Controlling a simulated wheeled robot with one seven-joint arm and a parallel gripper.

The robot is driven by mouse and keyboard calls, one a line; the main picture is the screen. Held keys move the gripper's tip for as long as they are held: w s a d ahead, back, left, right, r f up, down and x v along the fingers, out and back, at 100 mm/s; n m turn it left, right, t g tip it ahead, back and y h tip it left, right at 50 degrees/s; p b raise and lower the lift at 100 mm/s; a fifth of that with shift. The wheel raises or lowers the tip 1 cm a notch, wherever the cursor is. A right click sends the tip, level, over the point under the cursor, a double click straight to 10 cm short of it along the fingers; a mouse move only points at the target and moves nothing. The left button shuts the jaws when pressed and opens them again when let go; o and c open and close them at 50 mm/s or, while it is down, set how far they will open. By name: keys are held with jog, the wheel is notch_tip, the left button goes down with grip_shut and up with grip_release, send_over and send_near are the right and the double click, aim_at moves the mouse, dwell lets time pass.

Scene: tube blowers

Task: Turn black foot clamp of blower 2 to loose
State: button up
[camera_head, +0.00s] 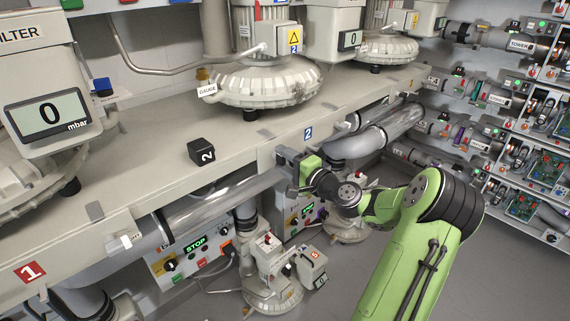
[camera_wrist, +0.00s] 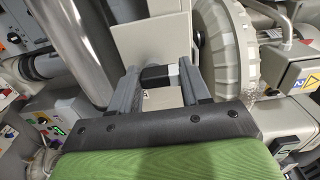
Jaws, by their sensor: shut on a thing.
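Blower 2 (camera_head: 262,82) stands on the long beige bench, with a black foot (camera_head: 250,115) showing under its front. Its ribbed casing (camera_wrist: 222,48) is at right in the wrist view. My gripper (camera_wrist: 160,76) is shut on a small black piece with a pale end, which I take to be the black foot clamp (camera_wrist: 154,73). In the head view my gripper's green body (camera_head: 310,168) is at the bench's front edge, below and right of blower 2.
A black cube marked 2 (camera_head: 204,151) sits on the bench left of my gripper. Shiny pipes (camera_head: 225,203) run under the bench edge. A small pump (camera_head: 270,275) stands on the floor below. Racks (camera_head: 510,120) line the right; open floor lies between.

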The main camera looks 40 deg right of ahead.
dwell(0.4)
jog(key=o, duration=1.1)
jog(key=shift+c, duration=0.2)
jog(key=s, duration=1.5)
jog(key=shift+s+d, duration=0.15)
jog(key=shift+s, duration=0.25)
